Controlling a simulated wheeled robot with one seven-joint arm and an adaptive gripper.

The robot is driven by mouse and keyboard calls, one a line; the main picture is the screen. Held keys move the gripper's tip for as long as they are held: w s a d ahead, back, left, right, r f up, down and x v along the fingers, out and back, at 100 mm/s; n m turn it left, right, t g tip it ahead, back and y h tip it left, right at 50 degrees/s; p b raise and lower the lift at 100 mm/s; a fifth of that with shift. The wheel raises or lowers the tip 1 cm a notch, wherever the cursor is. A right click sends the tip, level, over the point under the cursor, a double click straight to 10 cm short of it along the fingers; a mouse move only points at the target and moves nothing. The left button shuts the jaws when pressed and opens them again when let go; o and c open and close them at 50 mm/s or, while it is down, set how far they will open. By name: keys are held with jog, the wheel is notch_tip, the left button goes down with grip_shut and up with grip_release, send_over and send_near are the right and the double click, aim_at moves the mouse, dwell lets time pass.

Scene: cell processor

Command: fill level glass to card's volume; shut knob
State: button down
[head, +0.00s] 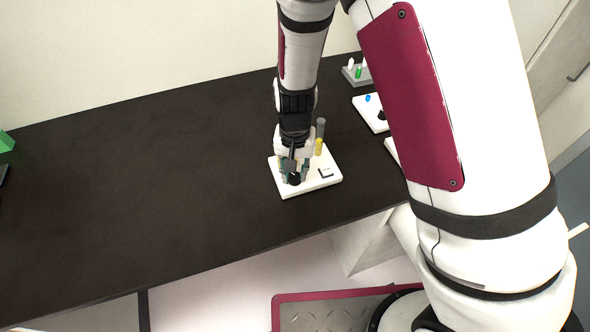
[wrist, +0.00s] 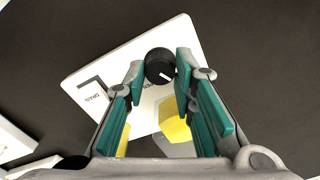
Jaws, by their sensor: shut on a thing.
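A white plate (head: 312,183) on the dark table carries a black knob (head: 294,179), a level glass (head: 320,130) and a small white card with dark edges (head: 326,173). The glass stands upright, yellow in its lower part and grey above. My gripper (head: 293,170) points down at the plate and is shut on the knob. In the wrist view, the knob (wrist: 159,66) sits between the teal fingertips (wrist: 160,72), its white pointer line toward the lower right. The yellow of the glass (wrist: 172,122) shows between the fingers. I cannot read the card's number.
Another white plate with a blue piece (head: 368,99) and a grey rack with white and green pieces (head: 357,71) stand at the back right. My arm hides part of that side. A green object (head: 5,142) is at the far left. The table's middle (head: 150,180) is clear.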

aim_at(295, 174)
jog(key=n, duration=0.3)
jog(key=c, duration=1.6)
grip_release()
notch_tip(295, 174, up, 12)
jog(key=shift+r, duration=0.1)
